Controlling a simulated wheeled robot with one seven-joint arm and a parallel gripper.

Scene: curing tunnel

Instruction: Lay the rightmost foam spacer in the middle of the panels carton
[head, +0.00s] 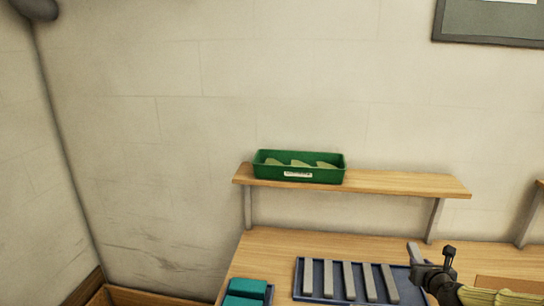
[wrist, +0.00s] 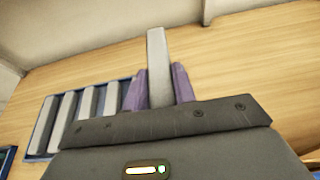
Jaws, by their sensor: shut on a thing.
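A light grey foam spacer (wrist: 157,65) stands out from between the purple fingertips of my gripper (wrist: 159,88) in the wrist view. My gripper is shut on it. In the head view my gripper (head: 420,268) is at the right end of the blue tray, and the held spacer (head: 414,251) shows beside it. Several other grey spacers (head: 346,280) lie side by side in the blue tray (head: 299,264); they also show in the wrist view (wrist: 66,118). I cannot make out a carton marked for panels; a flat brown patch (head: 510,284) lies at the right.
A green bin (head: 300,175) with pale pieces stands on a wooden shelf (head: 400,184) above the bench (head: 285,243). Teal items (head: 245,290) sit at the bench's front left. A brown open-looking box edge (head: 130,296) shows at lower left. The bench behind the tray is clear.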

